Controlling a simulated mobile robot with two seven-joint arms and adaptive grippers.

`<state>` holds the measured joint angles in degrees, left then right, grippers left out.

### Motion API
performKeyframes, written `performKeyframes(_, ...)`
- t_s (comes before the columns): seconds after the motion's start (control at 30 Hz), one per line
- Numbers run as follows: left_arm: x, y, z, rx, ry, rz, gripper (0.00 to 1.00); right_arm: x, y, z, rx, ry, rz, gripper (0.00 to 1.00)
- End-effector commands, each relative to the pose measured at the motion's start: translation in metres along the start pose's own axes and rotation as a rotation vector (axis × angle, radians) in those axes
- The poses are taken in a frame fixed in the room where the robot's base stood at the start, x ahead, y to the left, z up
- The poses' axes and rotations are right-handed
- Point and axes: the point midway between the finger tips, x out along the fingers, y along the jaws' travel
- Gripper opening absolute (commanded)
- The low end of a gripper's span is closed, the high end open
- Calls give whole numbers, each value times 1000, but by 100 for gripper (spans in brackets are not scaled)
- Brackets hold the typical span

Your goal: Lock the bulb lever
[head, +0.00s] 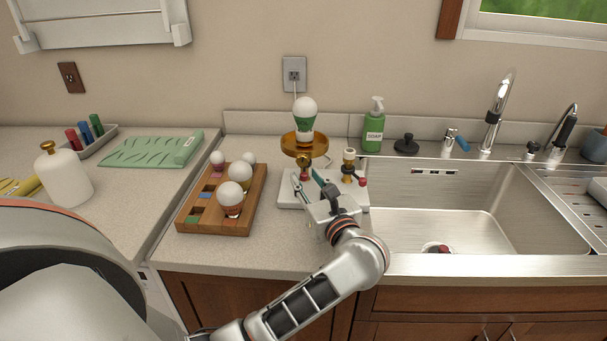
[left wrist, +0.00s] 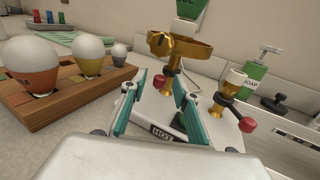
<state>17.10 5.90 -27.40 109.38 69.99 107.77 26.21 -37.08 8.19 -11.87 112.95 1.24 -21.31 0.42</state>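A white bulb with a green label (head: 306,113) stands upright on a brass dish (head: 304,147) above a white base (head: 290,196). In the left wrist view, a red-ended lever (left wrist: 158,81) shows by the brass stem under the dish (left wrist: 190,52). A second brass post (head: 348,160) stands to the right, with another red knob (head: 362,181). My left gripper (head: 308,180) is in front of the base's stem. Its teal fingers (left wrist: 157,88) are apart, with the stem and its red end beyond the gap; contact cannot be told. My right gripper is not in view.
A wooden tray (head: 240,216) with several bulbs is left of the base. A sink (head: 455,200) with taps lies to the right. A green soap bottle (head: 374,130) stands behind. A white bottle (head: 62,180) and a green board (head: 150,151) are at the left.

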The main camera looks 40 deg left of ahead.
Motion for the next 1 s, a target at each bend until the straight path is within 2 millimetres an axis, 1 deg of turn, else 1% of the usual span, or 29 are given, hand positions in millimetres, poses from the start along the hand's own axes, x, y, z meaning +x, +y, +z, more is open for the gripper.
performKeyframes(0.03, 7, 0, 1, 2, -4, 1, 30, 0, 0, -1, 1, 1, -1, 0)
performKeyframes(0.1, 15, 0, 0, 3, -3, 1, 30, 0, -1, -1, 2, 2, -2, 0)
performKeyframes(0.2, 21, 0, 0, 1, -1, 0, 30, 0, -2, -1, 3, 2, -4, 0)
performKeyframes(0.5, 24, 0, 0, 1, 0, 0, 30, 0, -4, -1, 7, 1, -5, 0)
performKeyframes(0.53, 24, 0, 0, 1, 0, 0, 28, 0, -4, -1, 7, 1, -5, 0)
performKeyframes(0.63, 24, 0, 0, 1, 0, 0, 2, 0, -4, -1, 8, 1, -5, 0)
performKeyframes(0.67, 24, 0, 0, 1, 0, 0, 0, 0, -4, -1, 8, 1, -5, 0)
performKeyframes(1.0, 26, 2, 0, 1, -1, 5, 0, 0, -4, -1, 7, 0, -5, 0)
